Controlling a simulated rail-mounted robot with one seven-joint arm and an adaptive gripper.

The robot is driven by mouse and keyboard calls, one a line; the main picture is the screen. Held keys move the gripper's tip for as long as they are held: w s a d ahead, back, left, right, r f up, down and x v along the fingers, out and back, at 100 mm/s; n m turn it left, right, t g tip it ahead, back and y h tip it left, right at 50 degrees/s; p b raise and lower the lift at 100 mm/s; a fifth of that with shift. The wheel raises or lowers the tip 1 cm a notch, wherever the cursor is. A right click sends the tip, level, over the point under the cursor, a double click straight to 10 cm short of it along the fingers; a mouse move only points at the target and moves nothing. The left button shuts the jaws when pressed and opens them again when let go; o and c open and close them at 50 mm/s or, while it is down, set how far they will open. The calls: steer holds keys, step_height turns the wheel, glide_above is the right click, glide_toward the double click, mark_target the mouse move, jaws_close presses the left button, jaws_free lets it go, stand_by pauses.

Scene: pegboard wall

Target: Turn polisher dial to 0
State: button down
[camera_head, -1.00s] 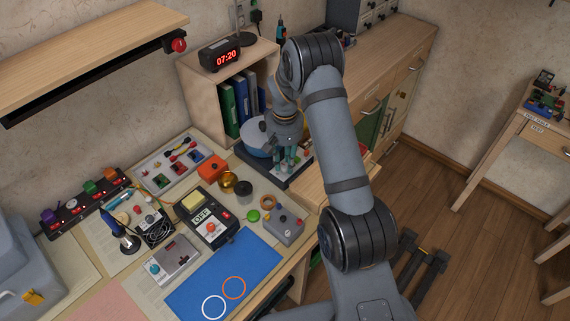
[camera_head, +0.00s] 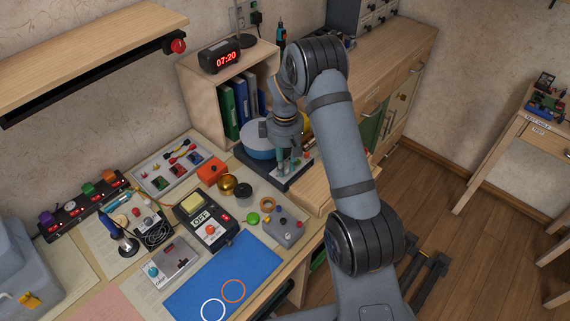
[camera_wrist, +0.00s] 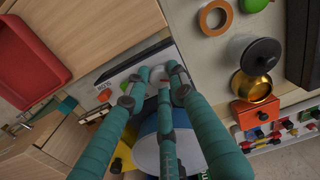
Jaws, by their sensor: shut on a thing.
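The polisher (camera_head: 299,178) has a dark base with a round white-and-blue drum (camera_head: 257,151), and it stands at the back right of the workbench. The drum also shows in the wrist view (camera_wrist: 182,150), beneath my fingers. The polisher's pale front panel (camera_wrist: 113,83) carries a red and a green button. My gripper (camera_head: 287,168) points down at the panel. In the wrist view, its teal fingers (camera_wrist: 157,82) close around a small pale dial (camera_wrist: 158,75) on the panel. The fingers cover most of the dial, and I cannot read its pointer or numbers.
An orange box (camera_head: 212,169), a brass cup (camera_head: 227,184), a black-lidded jar (camera_head: 243,188) and a tape ring (camera_head: 267,203) stand left of the polisher. A shelf with binders (camera_head: 229,108) rises behind. A red tray (camera_wrist: 25,62) shows in the wrist view.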

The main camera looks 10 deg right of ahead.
mark_target(285, 167)
steer(key=shift+n, duration=0.7)
steer(key=c, duration=1.5)
jaws_free()
steer(key=shift+c, duration=0.2)
steer(key=shift+o, duration=0.3)
steer(key=shift+r, duration=0.15)
step_height(285, 167, up, 12)
steer(key=shift+f, duration=0.25)
